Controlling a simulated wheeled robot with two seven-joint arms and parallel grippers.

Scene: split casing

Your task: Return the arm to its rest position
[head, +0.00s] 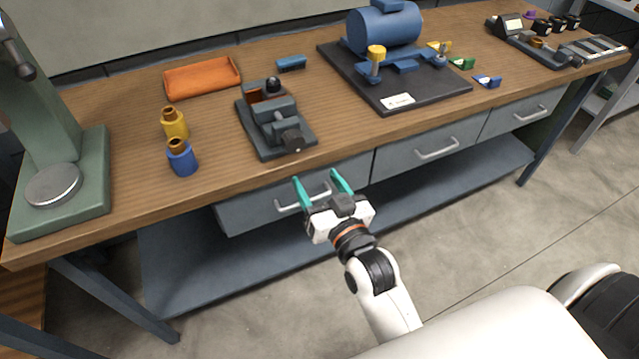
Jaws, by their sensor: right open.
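My right gripper (322,186) has teal fingers spread apart with nothing between them. It is in front of the bench's front edge, in line with a drawer handle in the picture; I cannot tell whether it touches the drawer. My right arm (385,290) reaches up from the bottom of the head view. My left gripper is not in view.
On the wooden bench (215,190) stand a green press (75,170), yellow (174,125) and blue (182,160) bushings, an orange tray (202,78), a dark vise (275,125) and a blue casing (385,28) on a black plate (440,92). The floor (500,230) at right is clear.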

